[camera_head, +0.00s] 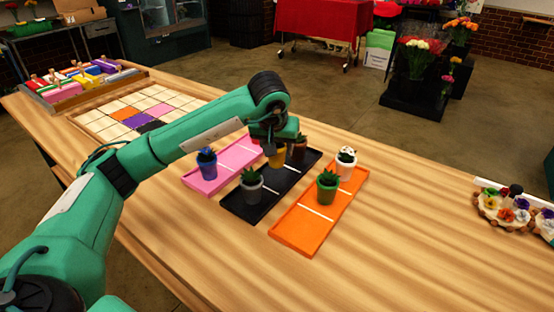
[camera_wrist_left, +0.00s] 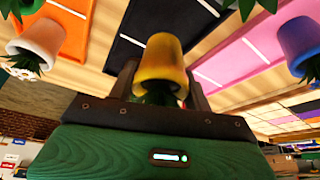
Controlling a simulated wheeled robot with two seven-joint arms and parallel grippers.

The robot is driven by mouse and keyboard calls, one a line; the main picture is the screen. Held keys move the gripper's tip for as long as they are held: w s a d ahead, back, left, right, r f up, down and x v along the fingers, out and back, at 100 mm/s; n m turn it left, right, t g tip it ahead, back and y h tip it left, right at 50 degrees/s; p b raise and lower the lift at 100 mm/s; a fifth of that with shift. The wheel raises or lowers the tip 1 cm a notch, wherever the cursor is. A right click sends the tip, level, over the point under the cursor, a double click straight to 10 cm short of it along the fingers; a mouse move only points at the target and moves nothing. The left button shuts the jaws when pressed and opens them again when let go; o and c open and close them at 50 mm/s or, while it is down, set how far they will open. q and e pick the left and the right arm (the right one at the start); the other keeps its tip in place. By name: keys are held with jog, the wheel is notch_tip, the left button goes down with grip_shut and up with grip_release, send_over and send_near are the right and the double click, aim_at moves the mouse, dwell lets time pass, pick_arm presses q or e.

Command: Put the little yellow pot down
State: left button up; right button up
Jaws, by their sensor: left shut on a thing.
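My left gripper (camera_head: 275,146) is shut on the little yellow pot (camera_head: 276,159), over the far part of the black tray (camera_head: 283,185). In the left wrist view the yellow pot (camera_wrist_left: 159,62) sits between the two fingers, with dark green leaves partly hidden near the palm. The black tray (camera_wrist_left: 124,53) shows behind it. I cannot tell whether the pot's base touches the tray. A grey pot (camera_head: 251,192) stands on the tray's near part. My right gripper is not in view.
The pink tray (camera_head: 240,154) on the left holds a blue pot (camera_head: 208,168). The orange tray (camera_head: 293,238) on the right holds a green pot (camera_head: 326,193) and a white pot (camera_head: 346,170). Bare table (camera_head: 420,230) lies to the right, before some wreaths (camera_head: 506,211).

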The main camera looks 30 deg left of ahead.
aim_at(277, 159)
pick_arm(q)
jog(key=shift+f, duration=2.05)
jog(key=shift+f, duration=0.1)
jog(key=o, duration=1.2)
jog(key=v, duration=1.2)
